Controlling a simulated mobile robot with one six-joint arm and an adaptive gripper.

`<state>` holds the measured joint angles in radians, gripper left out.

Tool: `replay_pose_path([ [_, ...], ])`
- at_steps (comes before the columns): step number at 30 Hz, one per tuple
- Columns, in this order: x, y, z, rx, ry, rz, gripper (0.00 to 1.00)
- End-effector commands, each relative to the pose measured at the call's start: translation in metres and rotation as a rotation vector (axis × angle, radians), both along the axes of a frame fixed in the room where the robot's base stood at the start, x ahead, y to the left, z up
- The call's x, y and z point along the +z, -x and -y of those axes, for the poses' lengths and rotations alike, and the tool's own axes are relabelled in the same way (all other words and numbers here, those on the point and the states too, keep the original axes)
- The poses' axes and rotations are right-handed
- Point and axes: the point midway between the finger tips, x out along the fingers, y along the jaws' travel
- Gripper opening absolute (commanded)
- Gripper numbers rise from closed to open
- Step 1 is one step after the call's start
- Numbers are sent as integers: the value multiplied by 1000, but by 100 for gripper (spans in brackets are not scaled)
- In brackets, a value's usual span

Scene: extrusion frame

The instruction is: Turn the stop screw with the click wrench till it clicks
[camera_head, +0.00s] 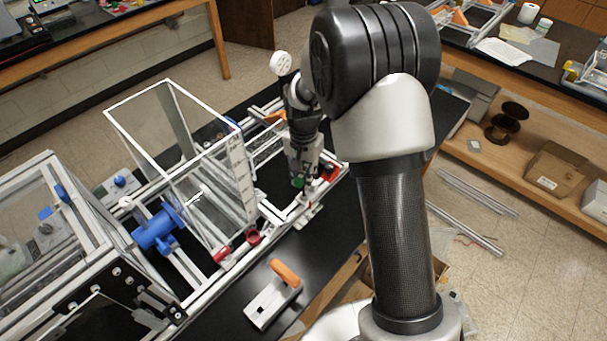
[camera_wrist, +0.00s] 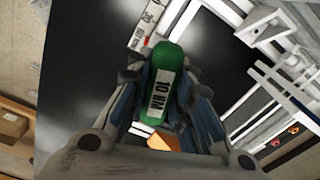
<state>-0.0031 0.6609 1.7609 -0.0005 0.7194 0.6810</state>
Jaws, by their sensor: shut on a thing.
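My gripper (camera_head: 299,179) is over the right end of the extrusion frame on the black bench, pointing down. In the wrist view my gripper (camera_wrist: 163,92) is shut on the green handle of the click wrench (camera_wrist: 174,60), whose white label reads 10 NM. The green of the wrench (camera_head: 298,183) also shows between the fingers in the head view. The wrench's lower end is hidden, so I cannot tell whether it touches a screw. I cannot pick out the stop screw in either view.
Red parts (camera_head: 329,172) sit on the frame close to my gripper. A tall clear-panelled frame (camera_head: 180,150) with a blue cylinder (camera_head: 157,231) stands to the left. A white block with an orange handle (camera_head: 285,273) lies in front. The black bench (camera_head: 235,312) around it is clear.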

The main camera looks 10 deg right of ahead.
Motion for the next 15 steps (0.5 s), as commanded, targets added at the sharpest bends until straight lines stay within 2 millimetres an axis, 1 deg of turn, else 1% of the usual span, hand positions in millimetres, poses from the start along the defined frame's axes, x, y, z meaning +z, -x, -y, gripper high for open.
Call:
replay_pose_path([
  [5, -1, 1, 0, -114, 0, -4, 0],
  [12, -1, 1, 0, -125, 0, -3, 0],
  [15, -1, 1, 0, -181, 0, -4, 0],
])
